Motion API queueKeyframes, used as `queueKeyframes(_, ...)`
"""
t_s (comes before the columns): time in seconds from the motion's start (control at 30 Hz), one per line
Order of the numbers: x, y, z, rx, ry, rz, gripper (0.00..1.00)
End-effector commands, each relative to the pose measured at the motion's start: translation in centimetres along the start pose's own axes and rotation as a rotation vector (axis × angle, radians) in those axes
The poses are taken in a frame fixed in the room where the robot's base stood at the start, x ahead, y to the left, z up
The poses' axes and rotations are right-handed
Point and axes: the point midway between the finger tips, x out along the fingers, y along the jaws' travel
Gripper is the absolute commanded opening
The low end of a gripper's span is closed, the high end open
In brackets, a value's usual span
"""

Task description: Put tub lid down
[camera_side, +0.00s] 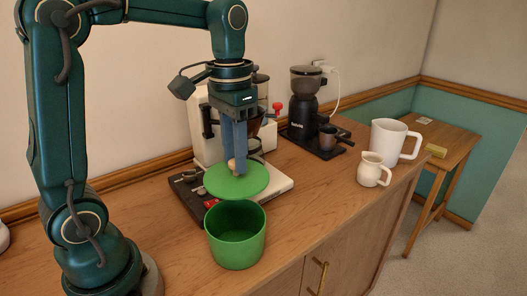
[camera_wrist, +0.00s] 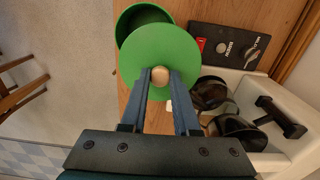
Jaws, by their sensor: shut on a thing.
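The tub lid (camera_side: 236,181) is a flat green disc with a round wooden knob (camera_side: 232,164). My gripper (camera_side: 237,163) is shut on the knob and holds the lid level above the counter. In the wrist view my fingers (camera_wrist: 160,77) close on the knob at the middle of the lid (camera_wrist: 150,58). The green tub (camera_side: 236,236) stands upright on the counter with its top open. In the side view the lid is above and behind the tub's rim, apart from it. In the wrist view the tub (camera_wrist: 140,16) shows partly past the lid's far edge.
A coffee machine (camera_side: 276,178) stands close behind the lid. A black grinder (camera_side: 305,112), a large white mug (camera_side: 391,143) and a small cream jug (camera_side: 372,170) stand to the right. The wooden counter (camera_side: 315,205) is clear right of the tub. A small side table (camera_side: 450,140) stands beyond.

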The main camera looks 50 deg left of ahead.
Motion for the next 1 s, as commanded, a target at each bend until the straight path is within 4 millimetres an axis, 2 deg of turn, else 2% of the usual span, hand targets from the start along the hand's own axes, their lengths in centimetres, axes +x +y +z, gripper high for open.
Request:
queueKeyframes(0.17,0.7,-3.1,1.6,-0.242,0.000,0.000,0.00)
queueKeyframes(0.3,1.8,-6.3,4.0,-0.554,0.000,0.000,0.00)
queueKeyframes(0.5,3.6,-9.5,8.3,-1.006,0.000,0.000,0.00)
queueKeyframes(0.73,5.2,-10.8,12.1,-1.395,0.001,0.000,0.00)
queueKeyframes(1.0,6.9,-10.9,13.6,-1.544,-0.006,0.001,0.00)
